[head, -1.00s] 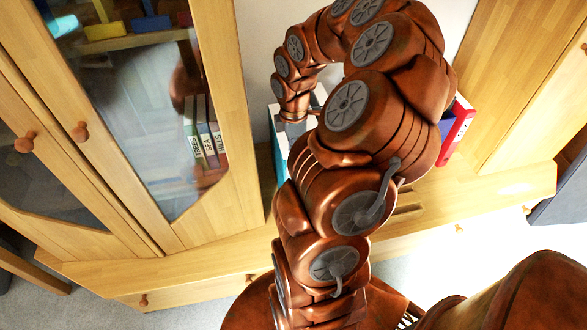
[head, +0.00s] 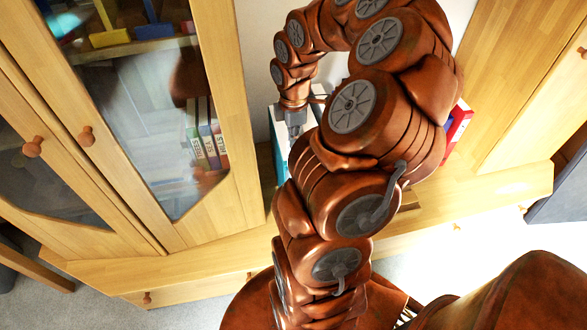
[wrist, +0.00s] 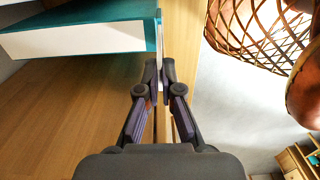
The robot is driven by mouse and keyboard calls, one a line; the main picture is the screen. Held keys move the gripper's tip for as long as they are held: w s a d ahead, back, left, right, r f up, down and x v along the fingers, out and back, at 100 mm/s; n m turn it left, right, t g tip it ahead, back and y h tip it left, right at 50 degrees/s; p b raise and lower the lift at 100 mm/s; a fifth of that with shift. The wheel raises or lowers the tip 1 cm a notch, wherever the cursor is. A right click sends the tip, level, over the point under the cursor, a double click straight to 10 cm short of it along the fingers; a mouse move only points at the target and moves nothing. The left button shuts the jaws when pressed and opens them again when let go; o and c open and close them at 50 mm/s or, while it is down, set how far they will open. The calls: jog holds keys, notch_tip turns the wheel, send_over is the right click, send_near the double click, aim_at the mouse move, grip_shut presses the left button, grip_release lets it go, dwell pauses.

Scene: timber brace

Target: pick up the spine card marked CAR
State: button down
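A teal and white binder or box (wrist: 85,38) lies across the upper left of the wrist view; part of it also shows in the head view (head: 279,135). A narrow pale strip (wrist: 159,38) runs along its right end. I cannot read any marking on it, so I cannot tell whether it is the CAR card. My gripper (wrist: 159,70) has its two dark fingertips close together at the strip's lower part. Whether they touch or grip it is unclear. In the head view my gripper (head: 295,124) is small beside the binder, partly hidden by my arm.
A glass-doored cabinet (head: 150,110) with several labelled binders (head: 206,135) behind the glass stands left. A red binder (head: 460,122) stands right of my arm. The wooden top (wrist: 70,105) is bare at left.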

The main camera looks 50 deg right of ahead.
jog(key=shift+r+p, duration=0.7)
jog(key=shift+r, duration=0.95)
